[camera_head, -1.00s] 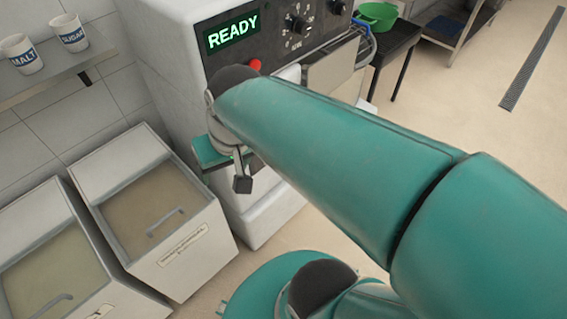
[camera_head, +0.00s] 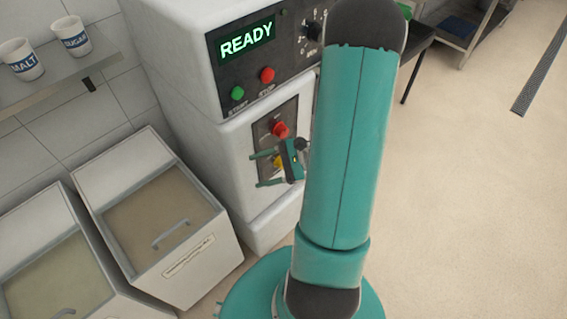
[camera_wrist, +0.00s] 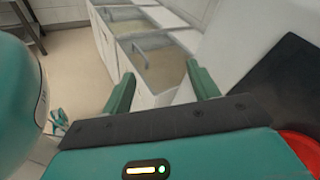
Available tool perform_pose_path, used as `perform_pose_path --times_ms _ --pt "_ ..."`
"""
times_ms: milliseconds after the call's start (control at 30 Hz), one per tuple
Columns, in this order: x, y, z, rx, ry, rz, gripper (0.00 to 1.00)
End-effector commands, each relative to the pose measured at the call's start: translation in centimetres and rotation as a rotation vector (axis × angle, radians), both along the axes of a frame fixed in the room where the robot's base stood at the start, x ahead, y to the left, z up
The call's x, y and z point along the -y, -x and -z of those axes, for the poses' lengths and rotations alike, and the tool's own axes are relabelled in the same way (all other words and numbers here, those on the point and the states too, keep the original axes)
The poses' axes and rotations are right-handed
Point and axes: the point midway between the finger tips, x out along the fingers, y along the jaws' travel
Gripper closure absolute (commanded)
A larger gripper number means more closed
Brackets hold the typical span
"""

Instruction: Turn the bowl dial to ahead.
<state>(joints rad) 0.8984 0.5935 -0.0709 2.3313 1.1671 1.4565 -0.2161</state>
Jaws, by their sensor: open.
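A black dial (camera_head: 312,30) with small markings sits on the upper dark control panel, right of the green READY display (camera_head: 247,39). My arm covers the panel to its right. The dial's label and pointer setting are too small to read, so I cannot tell whether it is the bowl dial. My gripper (camera_head: 257,170) is open and empty, below the dial, in front of the lower panel, its fingers pointing left. In the wrist view both fingers (camera_wrist: 160,88) are spread, with nothing between them but the bins beyond.
A green button (camera_head: 237,93) and a red button (camera_head: 267,75) sit below the display. A red knob (camera_head: 281,130) on the lower panel is close to my gripper. Two bins (camera_head: 207,243) (camera_head: 110,297) stand at left, under a shelf with MALT and SUGAR cups.

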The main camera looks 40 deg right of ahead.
Motion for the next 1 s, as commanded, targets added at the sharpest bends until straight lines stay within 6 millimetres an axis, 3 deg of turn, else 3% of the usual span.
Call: perform_pose_path --times_ms 300,533,767,1000 --pt "8.9 3.1 9.1 -0.007 -0.329 0.568 0.4" --pt "12.8 7.0 15.0 0.002 -0.459 0.9 0.4" --pt "13.6 7.7 16.7 0.007 -0.486 0.994 0.4" --pt "13.4 4.2 16.6 0.006 -0.484 0.989 0.4"
